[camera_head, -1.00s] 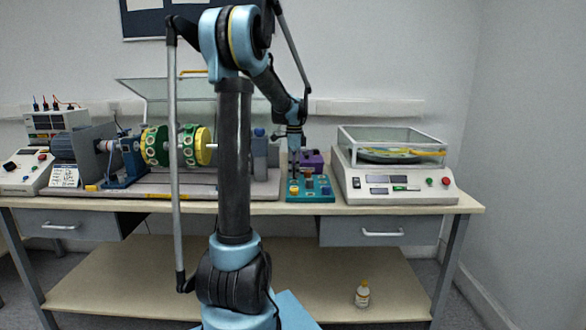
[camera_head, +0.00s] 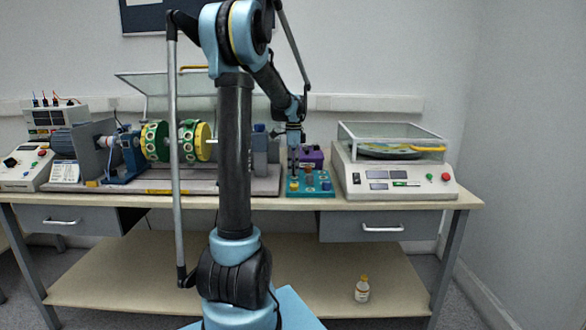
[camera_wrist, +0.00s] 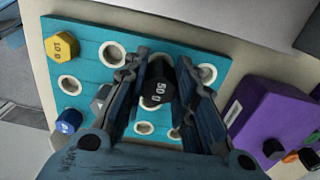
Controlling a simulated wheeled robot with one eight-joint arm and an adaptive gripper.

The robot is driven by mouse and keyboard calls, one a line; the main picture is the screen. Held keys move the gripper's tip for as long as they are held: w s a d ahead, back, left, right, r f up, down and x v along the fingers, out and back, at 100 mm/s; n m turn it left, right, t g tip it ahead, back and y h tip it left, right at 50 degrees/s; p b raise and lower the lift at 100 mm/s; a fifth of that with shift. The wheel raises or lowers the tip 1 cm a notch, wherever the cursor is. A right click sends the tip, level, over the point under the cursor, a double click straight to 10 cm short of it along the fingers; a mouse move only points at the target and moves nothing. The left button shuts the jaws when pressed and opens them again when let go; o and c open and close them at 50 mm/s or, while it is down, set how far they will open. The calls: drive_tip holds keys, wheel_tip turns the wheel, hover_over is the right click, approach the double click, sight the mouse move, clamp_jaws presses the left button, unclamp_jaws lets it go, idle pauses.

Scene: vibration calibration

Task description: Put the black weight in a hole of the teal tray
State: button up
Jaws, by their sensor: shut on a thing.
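The teal tray (camera_wrist: 84,34) lies on the bench, with several pale-rimmed round holes showing in the wrist view. It also shows in the head view (camera_head: 312,191). My gripper (camera_wrist: 160,75) is over the tray, shut on the black weight (camera_wrist: 160,88), whose top is marked 50 g. The weight is between the two fingers, over or at a hole whose pale rim shows partly beneath it. I cannot tell whether its bottom is inside the hole. A yellow weight (camera_wrist: 62,46) marked 100 and a blue weight (camera_wrist: 69,121) are on the tray's left side.
A purple box (camera_wrist: 272,118) with dark knobs stands right of the tray. In the head view, a scale with a glass cover (camera_head: 395,170) stands to the right, and a rotor rig (camera_head: 185,145) to the left.

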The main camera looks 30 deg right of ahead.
drive_tip(key=shift+f, duration=0.95)
idle(0.8)
drive_tip(key=o, duration=1.1)
drive_tip(key=shift+o, duration=0.2)
wheel_tip(320, 180, up, 12)
drive_tip(key=shift+w+f, duration=0.1)
